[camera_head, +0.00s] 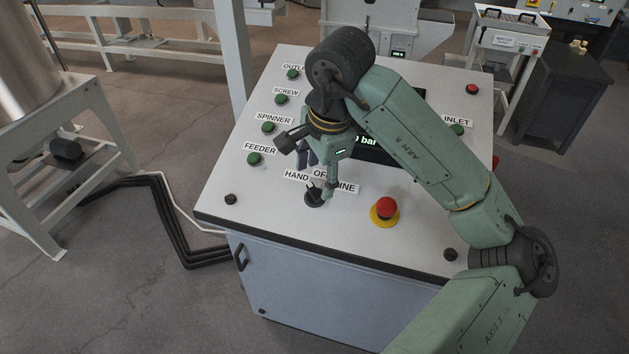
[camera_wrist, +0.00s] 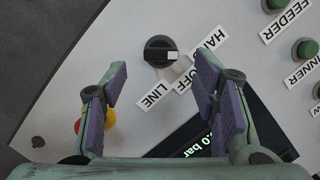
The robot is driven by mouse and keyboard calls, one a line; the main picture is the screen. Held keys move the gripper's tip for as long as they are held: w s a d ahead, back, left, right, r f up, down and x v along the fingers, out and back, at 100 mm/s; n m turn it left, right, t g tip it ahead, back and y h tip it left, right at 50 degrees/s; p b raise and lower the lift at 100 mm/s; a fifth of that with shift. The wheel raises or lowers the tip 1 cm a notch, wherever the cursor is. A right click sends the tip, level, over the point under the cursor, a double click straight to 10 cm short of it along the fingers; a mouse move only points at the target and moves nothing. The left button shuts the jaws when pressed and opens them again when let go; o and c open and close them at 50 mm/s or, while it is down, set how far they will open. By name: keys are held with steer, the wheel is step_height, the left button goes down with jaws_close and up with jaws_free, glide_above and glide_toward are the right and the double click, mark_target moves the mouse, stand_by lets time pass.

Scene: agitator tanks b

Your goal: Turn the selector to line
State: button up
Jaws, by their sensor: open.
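The selector (camera_wrist: 160,52) is a round black knob with a white mark on the sloped white panel. In the wrist view its mark points right, closer to the HAND label (camera_wrist: 208,44) than to the LINE label (camera_wrist: 152,95). The OFF label (camera_wrist: 183,78) lies between them. In the head view the selector (camera_head: 314,195) is partly hidden by my gripper (camera_head: 318,173). My gripper (camera_wrist: 160,66) is open and empty, with purple pads. Its fingers stand on either side of the knob in the wrist view, apparently above it and not touching.
A red emergency stop (camera_head: 386,207) on a yellow base sits right of the selector. Green buttons (camera_head: 254,159) line the panel's left side. A dark display (camera_head: 375,148) lies behind my gripper. The panel's front left area is mostly clear.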

mark_target(314, 189)
steer(key=shift+p+x, duration=0.45)
steer(key=shift+x, duration=2.1)
steer(key=shift+c, duration=0.5)
steer(key=c, duration=1.1)
